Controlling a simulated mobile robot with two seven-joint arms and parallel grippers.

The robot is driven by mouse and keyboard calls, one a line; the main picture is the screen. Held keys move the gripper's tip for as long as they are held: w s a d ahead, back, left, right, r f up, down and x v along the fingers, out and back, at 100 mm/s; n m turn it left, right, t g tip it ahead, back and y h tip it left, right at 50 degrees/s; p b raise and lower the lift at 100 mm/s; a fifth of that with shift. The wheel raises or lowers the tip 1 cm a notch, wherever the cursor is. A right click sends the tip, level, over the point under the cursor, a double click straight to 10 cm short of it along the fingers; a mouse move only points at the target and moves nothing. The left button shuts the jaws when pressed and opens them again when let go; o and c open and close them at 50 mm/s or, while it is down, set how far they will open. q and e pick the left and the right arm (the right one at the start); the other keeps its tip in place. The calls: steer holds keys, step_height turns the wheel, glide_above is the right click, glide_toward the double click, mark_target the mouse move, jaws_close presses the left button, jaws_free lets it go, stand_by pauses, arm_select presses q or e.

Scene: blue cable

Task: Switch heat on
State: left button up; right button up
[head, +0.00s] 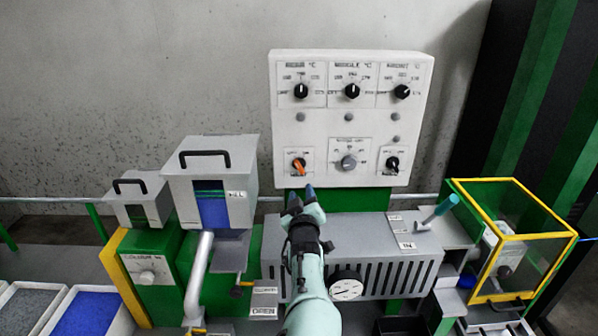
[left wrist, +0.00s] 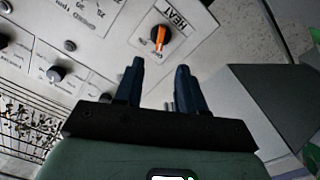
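The heat switch is an orange rotary knob (head: 299,167) at the lower left of the white control panel (head: 428,75). In the left wrist view the orange knob (left wrist: 158,38) sits on a black round base beside the label "HEAT". Its orange bar stands near upright in that view and slightly tilted in the head view. My left gripper (head: 300,193) is just below the knob in the head view. In the left wrist view its two dark blue fingers (left wrist: 160,82) are apart with nothing between them, and the knob shows beyond the fingertips, not touched. My right gripper is not in view.
The panel also holds several black knobs, including one at the top left (head: 301,91), and a grey knob (head: 348,162). Below stands a grey slotted machine (head: 385,268). A grey hopper (head: 213,170) stands left and a yellow-framed clear box (head: 535,235) right.

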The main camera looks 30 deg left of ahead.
mark_target(300, 170)
arm_select(q)
steer(key=p+x, duration=0.3)
steer(key=x, duration=0.8)
steer(key=shift+w, duration=0.1)
steer(key=shift+w+a+f+p, duration=0.1)
steer(key=shift+w+a+p, duration=0.1)
steer(key=shift+w+p, duration=0.15)
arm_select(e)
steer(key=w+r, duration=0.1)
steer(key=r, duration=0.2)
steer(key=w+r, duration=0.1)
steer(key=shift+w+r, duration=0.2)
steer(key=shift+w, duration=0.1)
arm_select(q)
jaws_close()
